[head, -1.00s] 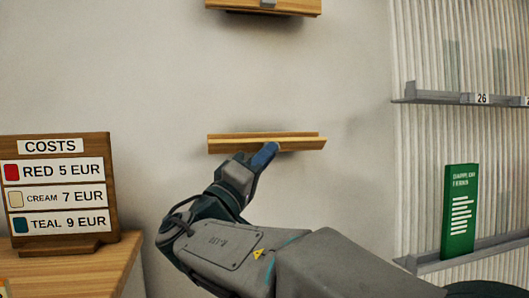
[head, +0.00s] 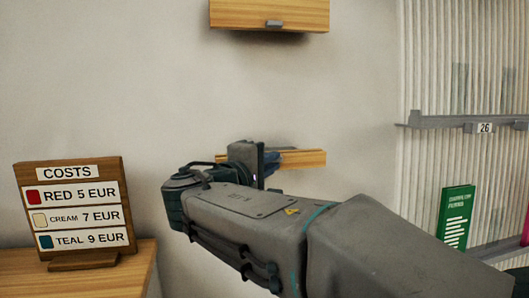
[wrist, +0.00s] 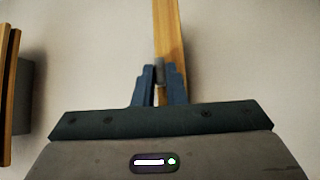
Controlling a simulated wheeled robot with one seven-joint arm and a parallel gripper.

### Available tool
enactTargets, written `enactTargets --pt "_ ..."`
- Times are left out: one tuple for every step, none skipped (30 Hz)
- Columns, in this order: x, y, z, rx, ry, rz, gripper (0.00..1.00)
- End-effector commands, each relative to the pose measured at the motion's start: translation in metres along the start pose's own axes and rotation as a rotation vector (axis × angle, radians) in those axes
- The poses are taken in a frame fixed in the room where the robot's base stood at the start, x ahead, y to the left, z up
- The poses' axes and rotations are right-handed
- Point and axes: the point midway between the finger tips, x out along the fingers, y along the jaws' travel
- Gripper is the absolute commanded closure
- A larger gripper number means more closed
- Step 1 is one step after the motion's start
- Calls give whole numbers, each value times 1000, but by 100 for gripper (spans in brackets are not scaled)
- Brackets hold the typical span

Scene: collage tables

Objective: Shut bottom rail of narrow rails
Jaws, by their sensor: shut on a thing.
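The bottom rail (head: 305,158) is a narrow light-wood piece on the pale wall, low in the middle of the head view. My gripper (head: 272,160) is in front of it and hides its left and middle parts. In the wrist view, the rail (wrist: 168,28) runs upward from the fingers as a wooden strip. My gripper (wrist: 159,78) is shut there on a small grey handle (wrist: 159,71) at the rail. How far the rail stands open is hard to tell. Another wooden rail (head: 240,14) with a grey handle (head: 274,23) is above it.
A wooden price board (head: 72,170) stands on a wooden table (head: 110,282) at left. At right, a ribbed wall carries grey ledges (head: 440,121) and a green sign (head: 456,217). The wall between the two wooden rails is clear. A wooden edge (wrist: 10,85) shows at left in the wrist view.

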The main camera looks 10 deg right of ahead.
Motion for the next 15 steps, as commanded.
enactTargets --pt "0 4 0 -11 -1 -10 100" --pt "0 3 0 -16 0 -16 100" --pt "1 3 -1 -21 0 -22 100" --pt "1 3 -1 -25 0 -26 100" --pt "1 3 -1 -29 0 -29 100" --pt "1 3 -1 -33 0 -32 100" --pt "1 3 -1 -35 0 -34 100" --pt "1 2 -1 -37 0 -36 100" --pt "1 2 -1 -38 0 -37 100" --pt "1 2 -1 -39 0 -38 100" --pt "1 2 -1 -39 0 -38 100" --pt "1 2 -1 -39 0 -39 100" --pt "1 2 -1 -39 0 -39 100" --pt "1 2 -1 -39 0 -38 100" --pt "1 2 -1 -39 0 -38 100"
